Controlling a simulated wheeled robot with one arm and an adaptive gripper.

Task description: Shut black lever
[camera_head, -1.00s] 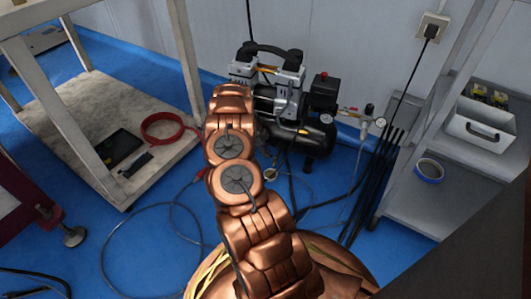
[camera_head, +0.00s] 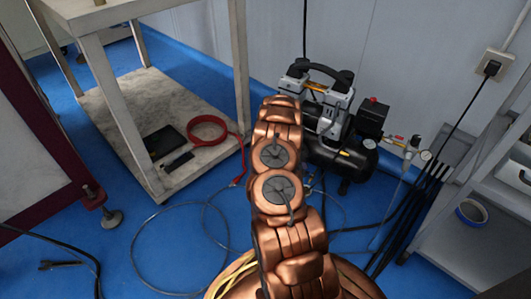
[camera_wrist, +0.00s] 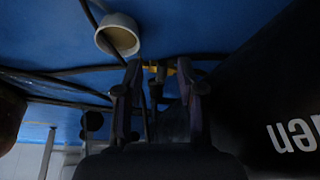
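In the wrist view, my gripper (camera_wrist: 162,82) has its two dark fingers apart. A yellow, brass-like fitting (camera_wrist: 159,68) shows between and just beyond the fingertips. A slim dark piece (camera_wrist: 155,92) hangs from it in the gap; it may be the black lever, but the picture is too dark to be sure. I cannot tell whether either finger touches it. In the head view, the black air compressor (camera_head: 335,140) stands on the blue floor, partly behind my copper arm. My gripper is hidden there behind the arm, and no black lever can be made out.
A pale round gauge or cup (camera_wrist: 118,35) and dark hoses lie close to the fingers. The dark tank with white lettering (camera_wrist: 293,136) is at right. A workbench with a lower shelf (camera_head: 110,95) stands left, a grey rack (camera_head: 450,235) right. Cables cross the floor.

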